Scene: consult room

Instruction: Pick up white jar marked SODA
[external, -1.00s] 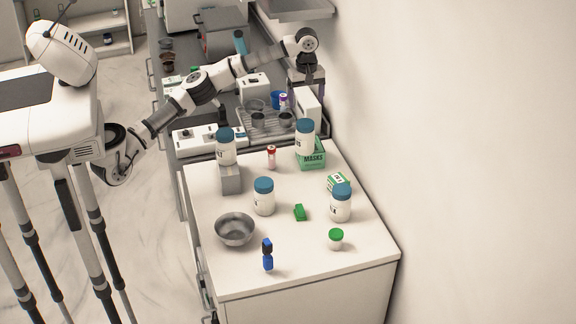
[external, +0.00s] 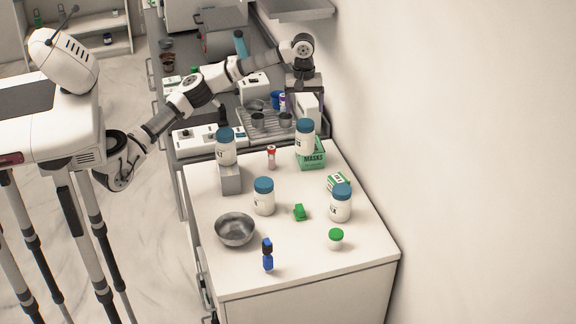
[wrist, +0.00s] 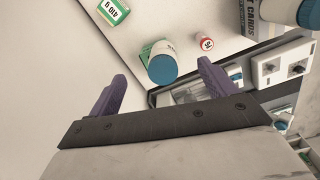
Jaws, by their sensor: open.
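Several white jars with blue lids stand in view; their labels are too small to read, so I cannot tell which is marked SODA. One jar (external: 305,140) sits on the green MASKS box (external: 312,157); it appears lid-on between my fingers in the wrist view (wrist: 163,62). Another jar (external: 225,148) stands on a grey box (external: 230,180). Two more jars, the middle one (external: 264,198) and the right one (external: 341,205), stand on the white counter (external: 300,262). My gripper (wrist: 162,72) is open and empty, its purple fingers apart, behind the MASKS box in the external view.
A red-capped tube (external: 271,157) stands between the two raised jars. A metal bowl (external: 235,230), blue bottle (external: 267,255), green-lidded cup (external: 336,239) and green item (external: 300,212) occupy the counter front. The wall (external: 470,160) is close on the right.

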